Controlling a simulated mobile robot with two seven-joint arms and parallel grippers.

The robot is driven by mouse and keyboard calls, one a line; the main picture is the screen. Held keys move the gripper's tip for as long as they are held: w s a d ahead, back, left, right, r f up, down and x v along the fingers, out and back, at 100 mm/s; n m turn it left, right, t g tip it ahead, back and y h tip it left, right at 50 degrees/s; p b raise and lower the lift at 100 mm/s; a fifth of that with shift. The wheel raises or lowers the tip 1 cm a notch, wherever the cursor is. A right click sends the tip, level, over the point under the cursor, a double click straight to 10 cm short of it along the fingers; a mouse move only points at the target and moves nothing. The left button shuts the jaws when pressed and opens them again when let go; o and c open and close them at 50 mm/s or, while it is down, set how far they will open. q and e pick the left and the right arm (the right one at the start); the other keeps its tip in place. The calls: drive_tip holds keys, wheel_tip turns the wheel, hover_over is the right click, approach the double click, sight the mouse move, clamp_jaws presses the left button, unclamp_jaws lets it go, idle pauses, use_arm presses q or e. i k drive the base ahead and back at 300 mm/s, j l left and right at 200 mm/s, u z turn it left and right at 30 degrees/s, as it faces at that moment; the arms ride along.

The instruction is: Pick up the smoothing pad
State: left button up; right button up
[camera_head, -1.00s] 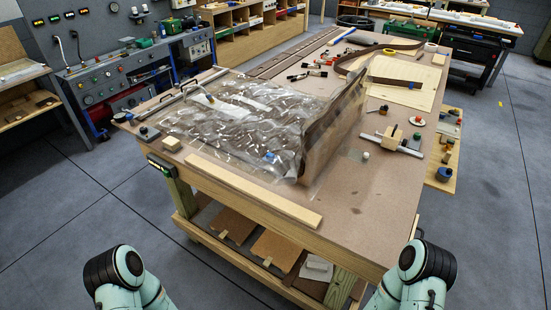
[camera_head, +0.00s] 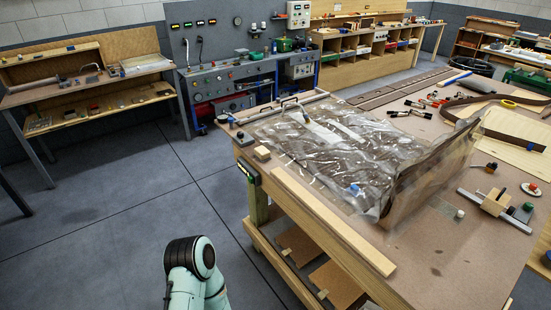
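I cannot tell for certain which thing is the smoothing pad. A small pale block (camera_head: 262,153) lies on the near left corner of the workbench, and a small dark piece with a knob (camera_head: 241,138) lies just behind it. A clear vacuum bag (camera_head: 335,150) lies crumpled over a dark veneered panel, its right side rising around a tall brown curved part. A wooden block tool on a metal bar (camera_head: 495,203) lies on the right of the bench. Only a link of my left arm shows at the bottom; neither gripper is in view.
The workbench (camera_head: 455,265) has a long pale wood strip (camera_head: 330,220) along its near edge and boards on a shelf below. Brushes and a dark strap lie at the back. A side bench (camera_head: 85,88) stands at the left. Open grey floor (camera_head: 120,200) lies between.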

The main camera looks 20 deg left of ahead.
sight(262, 153)
drive_tip(key=i+j, duration=0.25)
drive_tip(key=j, duration=0.2)
drive_tip(key=i+j, duration=0.2)
drive_tip(key=j, duration=0.2)
drive_tip(key=i+j, duration=0.25)
drive_tip(key=j, duration=0.2)
drive_tip(key=i+j, duration=0.25)
drive_tip(key=j, duration=0.2)
